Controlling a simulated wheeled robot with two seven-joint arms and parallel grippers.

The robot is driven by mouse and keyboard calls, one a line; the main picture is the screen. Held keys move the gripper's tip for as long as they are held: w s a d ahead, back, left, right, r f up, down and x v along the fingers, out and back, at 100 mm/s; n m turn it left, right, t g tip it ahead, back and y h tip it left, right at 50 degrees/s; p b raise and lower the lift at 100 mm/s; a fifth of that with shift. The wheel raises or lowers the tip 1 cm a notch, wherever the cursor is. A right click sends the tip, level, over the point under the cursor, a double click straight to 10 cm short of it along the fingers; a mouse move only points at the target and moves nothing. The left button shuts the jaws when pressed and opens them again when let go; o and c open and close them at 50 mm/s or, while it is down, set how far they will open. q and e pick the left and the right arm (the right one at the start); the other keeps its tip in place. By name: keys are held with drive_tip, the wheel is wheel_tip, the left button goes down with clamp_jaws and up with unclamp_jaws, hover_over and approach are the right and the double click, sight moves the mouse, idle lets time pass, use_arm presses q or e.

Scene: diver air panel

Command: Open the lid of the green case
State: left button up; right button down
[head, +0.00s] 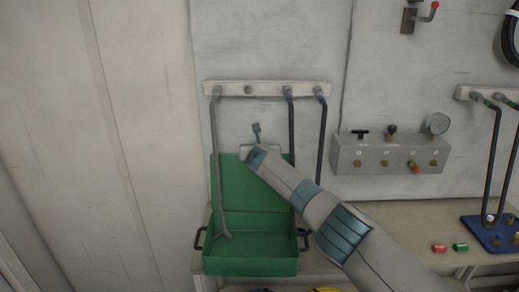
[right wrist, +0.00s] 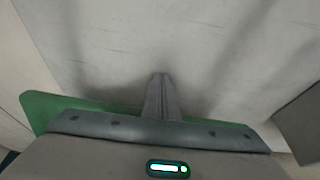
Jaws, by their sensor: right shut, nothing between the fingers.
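The green case (head: 250,267) stands on the bench against the wall, with a dark handle on each side. Its lid (head: 230,190) stands up at the back, near the wall, and the inside shows. My right gripper (head: 256,130) is at the lid's top edge, its fingers above that edge. It is shut and empty, and its arm hides part of the lid's right side. In the right wrist view the shut fingers (right wrist: 162,95) point at the grey wall, and the green lid (right wrist: 60,108) shows behind the palm. My left gripper is out of view.
Hoses hang from a white rail (head: 265,88); a grey one (head: 216,160) hangs into the case. A grey valve box (head: 385,157) with a gauge is right of the case. A blue plate (head: 490,236) and red and green fittings lie on the bench (head: 420,212).

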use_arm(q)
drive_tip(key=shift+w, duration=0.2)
use_arm(e)
drive_tip(key=shift+s, duration=0.1)
